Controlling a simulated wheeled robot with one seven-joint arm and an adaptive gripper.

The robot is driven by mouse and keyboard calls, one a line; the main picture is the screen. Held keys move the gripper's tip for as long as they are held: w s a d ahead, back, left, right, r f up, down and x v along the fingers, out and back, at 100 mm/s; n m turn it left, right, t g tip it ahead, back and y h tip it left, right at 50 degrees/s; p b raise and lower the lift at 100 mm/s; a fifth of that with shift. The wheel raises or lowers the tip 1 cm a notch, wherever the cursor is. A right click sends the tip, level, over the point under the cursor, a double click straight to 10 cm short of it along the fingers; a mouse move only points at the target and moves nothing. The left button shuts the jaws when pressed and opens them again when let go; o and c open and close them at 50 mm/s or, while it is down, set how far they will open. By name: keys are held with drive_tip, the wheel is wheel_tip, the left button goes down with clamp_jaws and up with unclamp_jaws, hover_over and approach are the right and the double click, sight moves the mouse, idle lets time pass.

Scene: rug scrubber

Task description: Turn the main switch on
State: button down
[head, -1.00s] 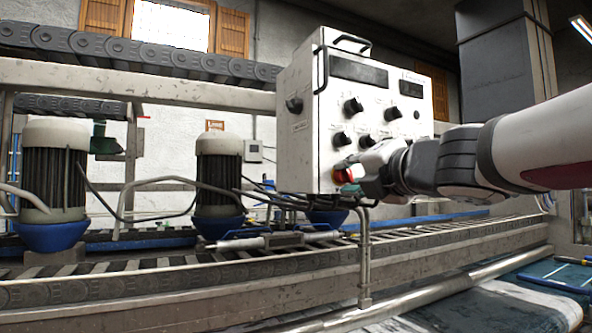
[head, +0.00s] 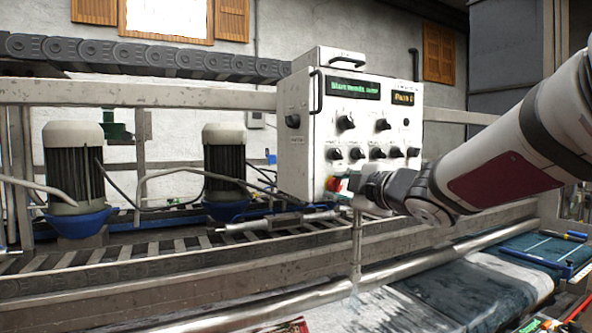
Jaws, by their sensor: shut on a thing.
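The white control box (head: 300,165) stands in the middle of the head view. A red switch knob (head: 333,184) is at the lower left of its front panel. My gripper (head: 346,187) reaches in from the right and is shut on this red knob, hiding part of it. The knob's exact angle is hard to tell. Two displays on the box are lit: a green text display (head: 352,88) and a smaller amber one (head: 403,98). A black knob (head: 293,121) sits on the box's left side.
Several black knobs, such as one at the upper front (head: 345,123), sit above my gripper. A pipe post (head: 356,245) stands below the box. A conveyor frame (head: 180,275) and motors (head: 224,165) are at left. A wet rug (head: 400,300) lies in front.

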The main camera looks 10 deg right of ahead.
drive_tip(key=shift+r+m+y+p, duration=0.15)
drive_tip(key=shift+m+p, duration=0.75)
drive_tip(key=shift+p, duration=0.15)
drive_tip(key=shift+r+m+y+p, duration=0.1)
drive_tip(key=shift+m+y+p, duration=0.05)
drive_tip(key=shift+m+p, duration=0.8)
drive_tip(key=c, duration=1.3)
unclamp_jaws()
drive_tip(key=shift+f, duration=0.1)
drive_tip(key=shift+d, duration=0.1)
drive_tip(key=v, duration=1.2)
